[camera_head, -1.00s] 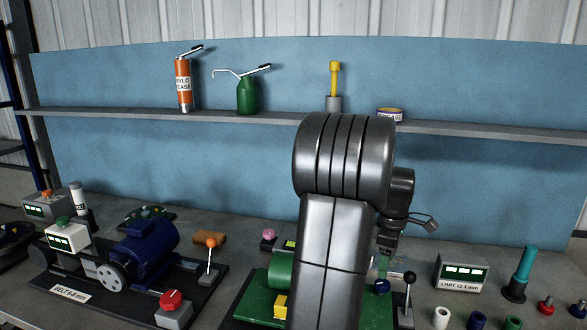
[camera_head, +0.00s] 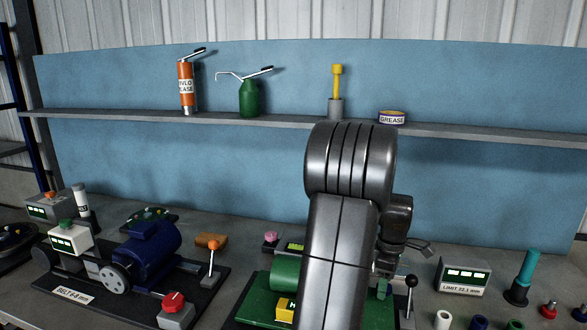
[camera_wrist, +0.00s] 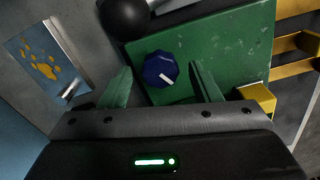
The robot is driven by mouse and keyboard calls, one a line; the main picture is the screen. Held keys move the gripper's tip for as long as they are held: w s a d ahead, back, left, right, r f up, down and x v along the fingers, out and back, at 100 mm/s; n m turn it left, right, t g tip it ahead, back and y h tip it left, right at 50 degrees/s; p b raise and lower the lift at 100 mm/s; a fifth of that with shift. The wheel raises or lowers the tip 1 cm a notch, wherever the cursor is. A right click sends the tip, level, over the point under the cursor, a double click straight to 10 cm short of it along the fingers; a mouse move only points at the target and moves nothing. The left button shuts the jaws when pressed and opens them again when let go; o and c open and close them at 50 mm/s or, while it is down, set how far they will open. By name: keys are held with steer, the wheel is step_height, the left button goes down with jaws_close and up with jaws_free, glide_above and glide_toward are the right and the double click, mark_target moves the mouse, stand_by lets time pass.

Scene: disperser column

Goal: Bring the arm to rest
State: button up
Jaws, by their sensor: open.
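My arm rises in the middle of the head view, in front of the bench, and hides part of the green machine base (camera_head: 252,302). My gripper (camera_wrist: 160,82) shows in the wrist view with its two green fingers spread apart and nothing between them that it grips. Below the fingers, a dark blue knob (camera_wrist: 160,70) with a white mark sits on the green plate. I cannot tell how far the fingers are above it. In the head view the fingers are mostly hidden behind my arm.
A lever with a black ball (camera_head: 410,283) stands close right of my arm; a black ball (camera_wrist: 124,18) is near the fingers. A blue motor (camera_head: 150,250) is at left. A limit display (camera_head: 463,277) and teal-handled tool (camera_head: 526,272) stand right. A shelf (camera_head: 450,130) runs behind.

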step_height(320, 180, up, 13)
step_height(320, 180, down, 14)
steer(key=shift+r, duration=0.1)
steer(key=shift+r+m, duration=0.1)
steer(key=shift+m, duration=0.3)
steer(key=m, duration=0.3)
steer(key=shift+m, duration=0.4)
steer(key=m, duration=1.6)
steer(key=shift+s+r, duration=0.1)
steer(key=shift+s, duration=0.05)
